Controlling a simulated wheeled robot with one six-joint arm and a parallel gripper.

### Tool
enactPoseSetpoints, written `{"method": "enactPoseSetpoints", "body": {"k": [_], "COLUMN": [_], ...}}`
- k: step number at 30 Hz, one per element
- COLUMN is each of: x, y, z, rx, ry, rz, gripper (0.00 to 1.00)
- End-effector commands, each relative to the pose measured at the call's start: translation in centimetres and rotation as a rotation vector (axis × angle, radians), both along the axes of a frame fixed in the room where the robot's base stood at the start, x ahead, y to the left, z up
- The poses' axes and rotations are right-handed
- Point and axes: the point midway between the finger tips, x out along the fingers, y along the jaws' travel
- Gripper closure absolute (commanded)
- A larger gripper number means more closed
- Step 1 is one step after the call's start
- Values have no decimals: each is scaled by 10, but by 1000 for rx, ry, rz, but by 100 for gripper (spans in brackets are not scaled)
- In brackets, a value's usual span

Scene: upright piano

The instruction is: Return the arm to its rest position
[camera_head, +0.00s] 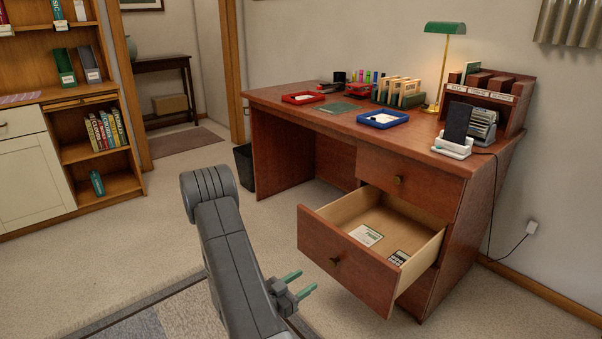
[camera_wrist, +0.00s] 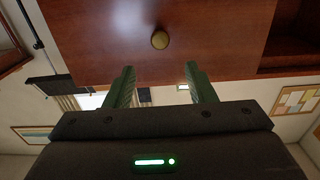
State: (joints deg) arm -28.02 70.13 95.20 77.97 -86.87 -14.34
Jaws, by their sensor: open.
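My gripper (camera_head: 299,286) is low in the head view, in front of the open desk drawer (camera_head: 325,251) and to its lower left. Its two green fingers are apart with nothing between them. In the wrist view my gripper (camera_wrist: 162,87) also shows open and empty, with a wooden front and its round brass knob (camera_wrist: 160,40) beyond the fingertips. My grey arm rises from the bottom middle of the head view, bends at a raised joint, and partly hides the floor.
The desk (camera_head: 287,108) stands at the right with its middle drawer pulled out, holding a card (camera_head: 366,235) and a calculator (camera_head: 398,258). A dark bin (camera_head: 244,167) stands by the desk's left side. A bookshelf (camera_head: 85,150) is at the left. Carpet between them is clear.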

Motion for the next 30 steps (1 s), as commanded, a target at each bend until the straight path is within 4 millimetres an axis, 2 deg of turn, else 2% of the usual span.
{"method": "enactPoseSetpoints", "body": {"k": [9, 15, 21, 30], "x": [39, 59, 68, 70], "y": [-47, -69, -80, -81], "z": [-2, -2, 0, 0], "rx": [2, 1, 0, 0], "ry": [-2, -2, 0, 0], "rz": [-4, -1, 1, 1], "gripper": [50, 50, 50, 50]}}
